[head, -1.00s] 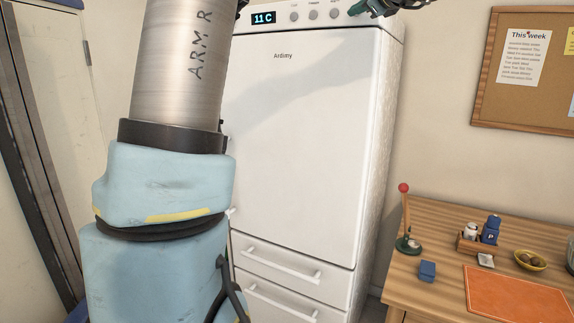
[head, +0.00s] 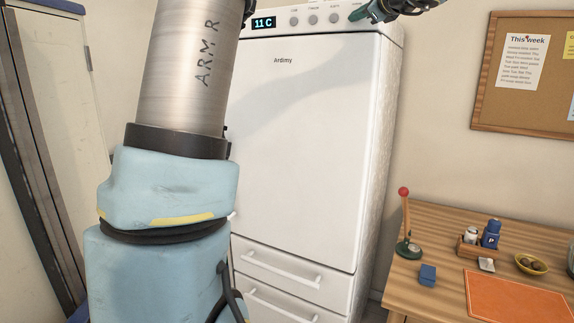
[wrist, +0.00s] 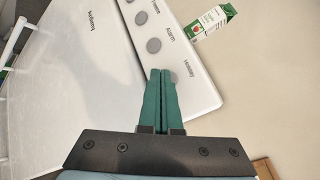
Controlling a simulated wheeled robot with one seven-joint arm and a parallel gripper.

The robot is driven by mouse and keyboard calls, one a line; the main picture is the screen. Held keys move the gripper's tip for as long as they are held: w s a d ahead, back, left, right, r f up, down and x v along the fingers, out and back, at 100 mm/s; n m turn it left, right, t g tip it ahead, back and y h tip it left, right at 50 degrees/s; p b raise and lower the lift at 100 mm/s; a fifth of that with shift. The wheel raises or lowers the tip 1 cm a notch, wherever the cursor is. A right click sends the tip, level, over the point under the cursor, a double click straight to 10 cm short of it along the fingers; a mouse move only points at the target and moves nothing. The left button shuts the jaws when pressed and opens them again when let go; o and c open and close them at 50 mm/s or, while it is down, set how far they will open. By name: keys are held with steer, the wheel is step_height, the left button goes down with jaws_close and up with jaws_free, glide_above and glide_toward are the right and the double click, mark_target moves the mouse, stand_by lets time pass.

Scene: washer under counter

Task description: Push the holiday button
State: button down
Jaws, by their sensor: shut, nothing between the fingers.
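In the head view my gripper (head: 356,16) is at the right end of the panel and hides the holiday button.
The alarm button (wrist: 154,46) and freeze button (wrist: 141,18) sit close by in the same row. A green and white carton (wrist: 211,22) stands beyond the panel. A wooden table (head: 440,220) with small items is at the right. My arm hides the fridge's left side.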

steer(key=shift+w, duration=0.1)
stand_by(0.3)
steer(key=shift+s+a+b, duration=0.25)
steer(key=shift+s+b, duration=0.2)
steer(key=shift+s, duration=0.1)
steer(key=shift+s, duration=0.1)
steer(key=s+a+b, duration=0.2)
steer(key=s, duration=0.1)
steer(key=s+b, duration=0.1)
steer(key=s, duration=0.1)
steer(key=shift+a, duration=0.4)
steer(key=shift+f, duration=0.1)
